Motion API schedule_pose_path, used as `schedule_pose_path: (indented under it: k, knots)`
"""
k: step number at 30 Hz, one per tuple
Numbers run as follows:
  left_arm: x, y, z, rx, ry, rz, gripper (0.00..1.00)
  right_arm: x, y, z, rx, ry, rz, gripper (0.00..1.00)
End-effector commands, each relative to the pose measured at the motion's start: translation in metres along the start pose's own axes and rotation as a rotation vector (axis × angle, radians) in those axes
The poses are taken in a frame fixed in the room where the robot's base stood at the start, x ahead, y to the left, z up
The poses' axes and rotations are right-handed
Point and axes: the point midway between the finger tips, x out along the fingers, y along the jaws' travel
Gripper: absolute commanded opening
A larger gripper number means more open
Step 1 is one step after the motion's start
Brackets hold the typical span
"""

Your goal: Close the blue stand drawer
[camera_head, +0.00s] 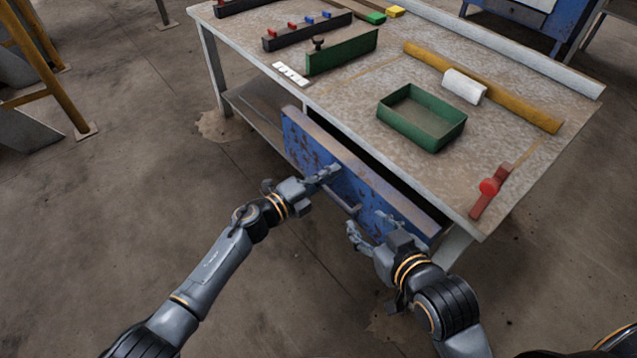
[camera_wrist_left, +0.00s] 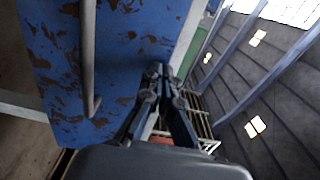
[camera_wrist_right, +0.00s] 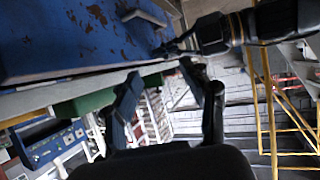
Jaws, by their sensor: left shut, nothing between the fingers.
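The blue stand drawer (camera_head: 307,150) is a worn blue panel with a grey handle (camera_head: 344,199), under the near side of the workbench. A dark gap behind its top edge shows it is pulled out. My left gripper (camera_head: 328,172) is shut and empty, its tips at the drawer front above the handle; contact is unclear. In the left wrist view, its tips (camera_wrist_left: 157,70) point at the blue face (camera_wrist_left: 130,35) beside the handle (camera_wrist_left: 90,60). My right gripper (camera_head: 371,228) is open and empty near the drawer front's right end. Its spread fingers (camera_wrist_right: 160,76) also show in the right wrist view.
The workbench top (camera_head: 350,110) holds a green tray (camera_head: 440,137), a yellow bar (camera_head: 520,109) with a white block (camera_head: 463,86), and a red tool (camera_head: 489,190). A yellow frame (camera_head: 45,60) stands at the left. The floor left of the bench is clear.

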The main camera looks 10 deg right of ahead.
Motion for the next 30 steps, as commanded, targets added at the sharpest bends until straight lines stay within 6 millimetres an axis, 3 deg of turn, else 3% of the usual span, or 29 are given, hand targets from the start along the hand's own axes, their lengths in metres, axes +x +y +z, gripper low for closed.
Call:
schedule_pose_path:
  k: [7, 15, 22, 30]
  knots:
    - [0.032, 0.004, 0.0, -0.001, 0.0, -0.001, 0.0, 0.002, -0.008, -0.06, 0.0, 0.345, -0.017, 0.5]
    - [0.059, 0.004, 0.001, 0.0, -0.001, 0.001, 0.0, -0.026, -0.016, -0.119, 0.006, 0.711, -0.038, 0.5]
    - [0.071, 0.003, 0.002, 0.0, -0.003, 0.002, 0.0, -0.049, -0.019, -0.144, 0.013, 0.899, -0.049, 0.5]
    - [0.076, 0.0, 0.002, 0.001, -0.005, 0.0, 0.0, -0.059, -0.021, -0.152, 0.015, 0.964, -0.053, 0.5]
